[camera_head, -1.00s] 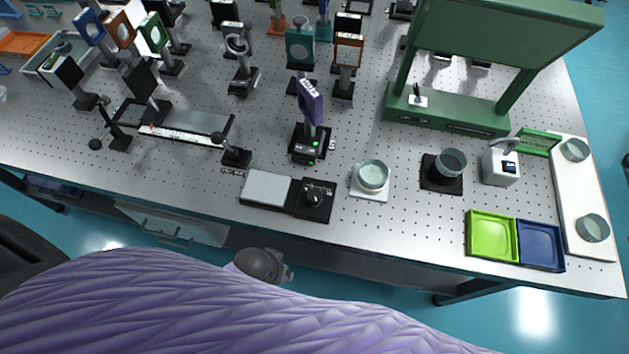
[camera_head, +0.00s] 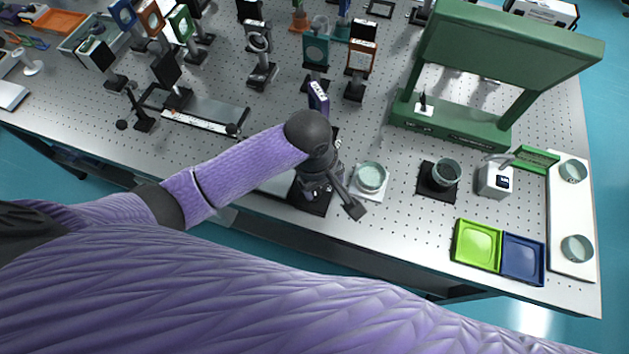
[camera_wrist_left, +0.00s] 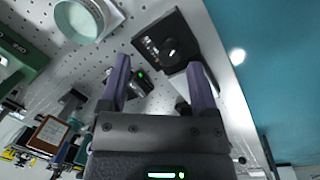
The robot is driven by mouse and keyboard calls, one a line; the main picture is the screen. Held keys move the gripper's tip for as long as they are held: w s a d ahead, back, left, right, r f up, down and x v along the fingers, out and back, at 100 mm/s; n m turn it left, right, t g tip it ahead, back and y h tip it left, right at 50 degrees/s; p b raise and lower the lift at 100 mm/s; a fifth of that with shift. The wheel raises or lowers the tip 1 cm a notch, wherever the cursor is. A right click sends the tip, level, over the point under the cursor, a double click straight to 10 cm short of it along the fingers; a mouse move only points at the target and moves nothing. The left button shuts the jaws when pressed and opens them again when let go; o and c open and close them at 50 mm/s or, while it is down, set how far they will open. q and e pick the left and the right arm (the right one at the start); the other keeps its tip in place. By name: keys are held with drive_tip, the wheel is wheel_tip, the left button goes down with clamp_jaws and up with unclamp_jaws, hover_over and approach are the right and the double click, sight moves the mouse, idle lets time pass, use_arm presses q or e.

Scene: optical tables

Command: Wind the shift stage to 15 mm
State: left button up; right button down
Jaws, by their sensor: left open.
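The likely shift stage is a low rail with a pale scale strip (camera_head: 200,121) at the left of the table in the head view. It carries an upright black plate (camera_head: 166,69) and has dark ball-ended handles at its ends. The scale reading is too small to tell. My left gripper (camera_head: 336,196) is open and hangs over the front of the table. Below it is a black square base with a dark knob (camera_wrist_left: 171,52), partly hidden in the head view. In the left wrist view that knob shows beyond the open fingers, with nothing held. My right gripper is not in view.
A glass dish on a pale base (camera_head: 371,178) stands close right of my gripper. A post-mounted purple plate (camera_head: 318,97) stands behind it. Further right are a dark-based dish (camera_head: 445,173), a green frame (camera_head: 455,130) and green and blue trays (camera_head: 478,245).

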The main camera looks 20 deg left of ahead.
sight(314, 193)
use_arm(q)
wheel_tip(314, 193, up, 4)
drive_tip(key=w+a+n+y, duration=0.1)
drive_tip(key=a+n, duration=0.1)
drive_tip(key=n, duration=0.1)
drive_tip(key=shift+n+g+y, duration=0.3)
drive_tip(key=shift+g, duration=0.1)
wheel_tip(314, 193, down, 10)
drive_tip(key=b, duration=0.3)
drive_tip(key=shift+w, duration=0.15)
clamp_jaws()
drive_tip(key=shift+r, duration=0.1)
